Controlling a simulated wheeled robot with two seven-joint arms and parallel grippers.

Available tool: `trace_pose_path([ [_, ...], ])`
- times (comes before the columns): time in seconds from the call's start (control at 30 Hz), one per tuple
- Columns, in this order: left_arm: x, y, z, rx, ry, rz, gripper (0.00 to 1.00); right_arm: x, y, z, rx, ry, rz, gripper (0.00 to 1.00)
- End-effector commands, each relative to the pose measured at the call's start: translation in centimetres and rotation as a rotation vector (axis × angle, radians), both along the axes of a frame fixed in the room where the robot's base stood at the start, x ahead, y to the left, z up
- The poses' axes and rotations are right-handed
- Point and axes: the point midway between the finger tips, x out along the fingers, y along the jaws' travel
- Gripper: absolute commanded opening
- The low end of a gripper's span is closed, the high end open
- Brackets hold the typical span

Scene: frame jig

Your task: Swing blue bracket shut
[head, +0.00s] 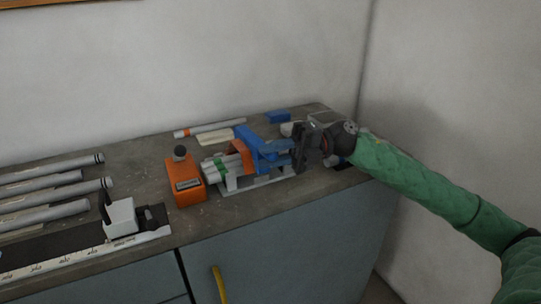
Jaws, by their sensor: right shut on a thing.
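The blue bracket (254,146) stands on the frame jig near the middle of the grey counter, over the right part of the jig. An orange piece sits directly left of it. The jig's pale base (258,184) holds grey tubes (221,167) with green bands. My right gripper (297,150) comes in from the right and is shut on the blue bracket at its right side. The dark gripper body hides part of the bracket and the exact contact. I cannot tell how far the bracket is swung. My left gripper is out of view.
An orange box (185,182) with a dark knob stands left of the jig. Several grey tubes (52,191) and a white block (120,217) on a ruled strip lie at left. A small blue block (278,117) and a loose tube (210,128) lie behind. Walls close the back and right.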

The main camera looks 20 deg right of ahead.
Motion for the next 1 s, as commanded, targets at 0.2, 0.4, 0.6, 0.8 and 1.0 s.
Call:
trace_pose_path([
  [0.2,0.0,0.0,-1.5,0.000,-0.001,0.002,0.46,-0.4,0.0,-1.1,0.001,-0.042,-0.001,0.00],
  [0.4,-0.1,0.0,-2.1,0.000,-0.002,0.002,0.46,-0.6,0.0,-1.5,0.002,-0.069,-0.001,0.00],
  [0.6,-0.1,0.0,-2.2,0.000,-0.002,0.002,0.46,-0.7,0.0,-1.6,0.002,-0.077,0.000,0.00],
  [0.8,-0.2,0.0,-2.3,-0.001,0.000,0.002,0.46,-0.7,0.0,-1.7,0.001,-0.077,0.002,0.00],
  [1.0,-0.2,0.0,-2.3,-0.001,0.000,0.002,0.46,-0.7,0.0,-1.8,0.000,-0.075,0.003,0.36],
])
